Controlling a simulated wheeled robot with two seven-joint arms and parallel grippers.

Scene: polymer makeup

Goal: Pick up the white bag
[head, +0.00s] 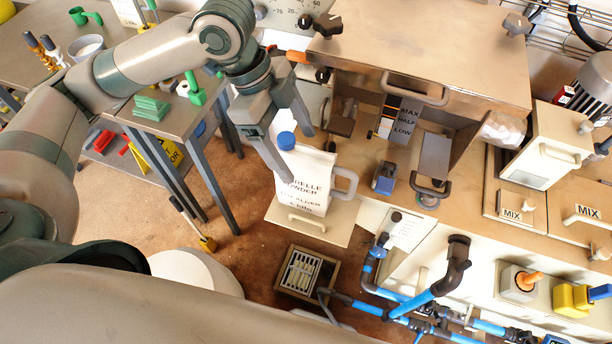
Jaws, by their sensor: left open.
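The white bag (308,184) stands upright on a cream pull-out shelf (300,230) near the middle of the head view. It has printed text on its front, a blue cap on top and a handle on its right side. My left gripper (292,155) reaches down from above with its fingers spread apart. One finger is at the bag's upper left, near the blue cap (286,140), and the other is behind or above the bag's top. I cannot tell whether either finger touches the bag. My right gripper is out of view.
A brown-topped machine (425,50) with handles and knobs stands right of the bag. A grey-legged table (185,115) with green items stands at left. Blue pipes (415,302) and a floor drain (300,272) lie below. The brown floor left of the shelf is mostly clear.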

